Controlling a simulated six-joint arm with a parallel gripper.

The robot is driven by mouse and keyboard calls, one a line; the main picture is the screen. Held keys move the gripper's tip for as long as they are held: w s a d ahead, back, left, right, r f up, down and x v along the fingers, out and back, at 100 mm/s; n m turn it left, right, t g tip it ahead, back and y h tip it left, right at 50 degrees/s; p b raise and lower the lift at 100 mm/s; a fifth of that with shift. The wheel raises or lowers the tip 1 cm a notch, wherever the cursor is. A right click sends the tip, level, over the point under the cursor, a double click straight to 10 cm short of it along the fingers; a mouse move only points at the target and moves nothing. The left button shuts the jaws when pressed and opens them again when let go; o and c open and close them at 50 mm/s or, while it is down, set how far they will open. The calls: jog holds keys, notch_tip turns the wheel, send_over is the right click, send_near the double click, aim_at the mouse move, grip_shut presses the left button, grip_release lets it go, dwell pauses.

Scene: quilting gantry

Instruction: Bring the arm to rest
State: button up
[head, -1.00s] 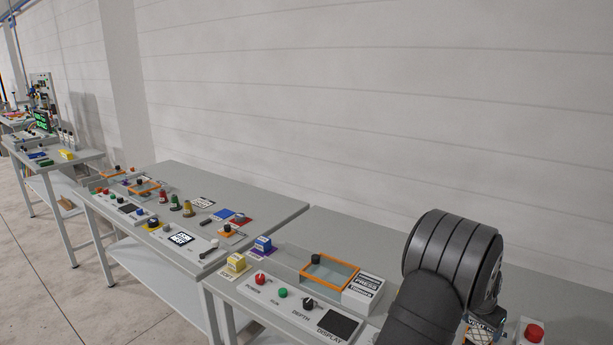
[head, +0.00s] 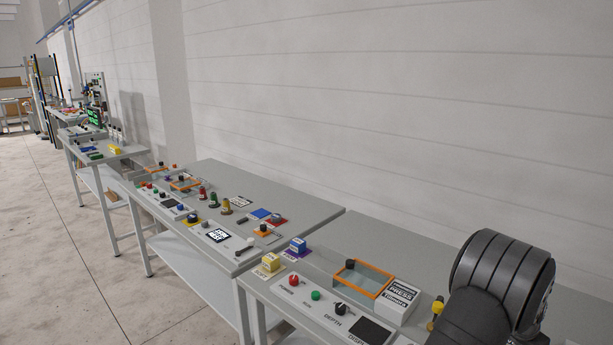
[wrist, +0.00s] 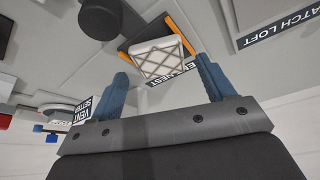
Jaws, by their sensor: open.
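My gripper (wrist: 167,88) shows in the wrist view with its two blue fingers spread apart and nothing between them. Beyond the fingertips is a pale block with a crossed-line pattern (wrist: 158,57), inside a dark, orange-edged frame beside a label that is partly hidden. I cannot tell how far the fingers are from it. In the head view only my dark arm link shows at the lower right; the gripper itself is out of that view.
A press panel with knobs (head: 341,308) and an orange-framed window (head: 364,278) stands left of my arm. Yellow (head: 272,262) and blue (head: 298,245) blocks sit near it. More benches (head: 208,262) run to the left along the white wall. Open floor (head: 60,250) lies at left.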

jog(key=v, duration=1.1)
jog(key=x, duration=1.2)
jog(key=shift+d, duration=0.1)
notch_tip(320, 180, up, 4)
jog(key=shift+f, duration=0.1)
jog(key=s+r, duration=0.7)
jog(key=s, duration=0.4)
jog(key=w+a+f+n, duration=0.1)
jog(key=w+a+f, duration=0.1)
jog(key=w, duration=0.4)
jog(key=w+a+f+n+t, duration=0.1)
jog(key=w+a+f+n, duration=0.1)
jog(key=w, duration=0.5)
jog(key=w+a+f+n+y, duration=0.1)
jog(key=w+a+f, duration=0.2)
jog(key=w+a, duration=0.2)
jog(key=shift+w+a+f, duration=0.2)
jog(key=shift+w+f, duration=0.15)
jog(key=shift+w, duration=0.35)
jog(key=shift+w+f, duration=0.25)
jog(key=shift+f, duration=0.3)
jog(key=shift+w+f, duration=0.2)
jog(key=shift+f, duration=1.25)
